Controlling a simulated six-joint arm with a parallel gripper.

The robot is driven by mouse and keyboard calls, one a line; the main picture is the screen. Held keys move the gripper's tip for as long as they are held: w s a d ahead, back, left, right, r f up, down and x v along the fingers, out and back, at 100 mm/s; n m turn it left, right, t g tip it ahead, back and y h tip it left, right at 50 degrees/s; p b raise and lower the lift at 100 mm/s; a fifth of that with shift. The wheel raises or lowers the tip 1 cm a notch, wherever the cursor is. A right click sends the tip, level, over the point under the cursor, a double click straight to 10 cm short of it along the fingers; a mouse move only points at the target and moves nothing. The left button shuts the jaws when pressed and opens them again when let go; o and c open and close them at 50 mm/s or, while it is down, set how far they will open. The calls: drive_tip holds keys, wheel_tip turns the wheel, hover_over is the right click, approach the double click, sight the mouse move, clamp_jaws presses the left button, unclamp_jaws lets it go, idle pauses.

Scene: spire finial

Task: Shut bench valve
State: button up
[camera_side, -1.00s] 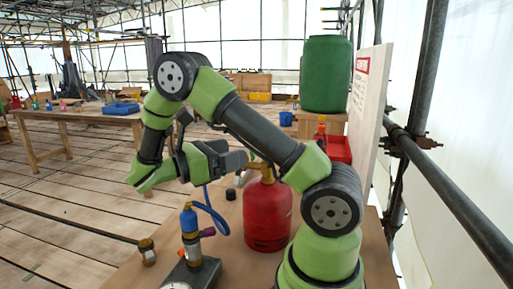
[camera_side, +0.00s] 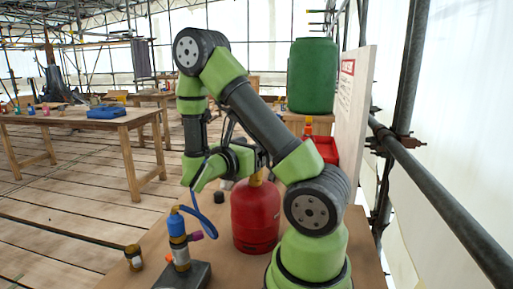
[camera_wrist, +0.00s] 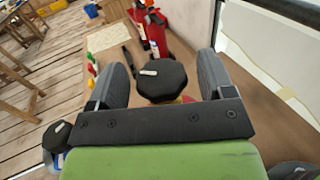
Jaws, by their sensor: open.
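In the wrist view a black, many-sided knob (camera_wrist: 161,82) with a white mark sits between the two fingers of my gripper (camera_wrist: 163,66). The fingers are apart, with a gap on each side of the knob. A little red and yellow shows under it. In the side view my gripper (camera_side: 256,158) is low, by the top of a red gas cylinder (camera_side: 256,216). The cylinder's brass neck shows, but its top is partly hidden by my arm. I cannot tell for sure which knob is the bench valve.
A blue and brass fitting (camera_side: 178,235) with a hose stands on a dark base (camera_side: 184,275). A second black knob (camera_wrist: 57,134) is at the wrist view's lower left. Red bottles (camera_wrist: 156,38) stand beyond the fingers. A signboard (camera_side: 355,125) stands at the right.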

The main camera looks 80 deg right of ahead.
drive_tip(key=shift+s+d, duration=0.2)
drive_tip(key=shift+d, duration=0.25)
drive_tip(key=c, duration=0.9)
drive_tip(key=shift+m+g, duration=0.3)
drive_tip(key=shift+g, duration=0.1)
drive_tip(key=shift+m+g+y, duration=2.5)
drive_tip(key=shift+g, duration=0.4)
drive_tip(key=shift+a+g+y, duration=0.1)
drive_tip(key=shift+g+y, duration=0.2)
drive_tip(key=shift+y, duration=0.1)
drive_tip(key=o, duration=0.9)
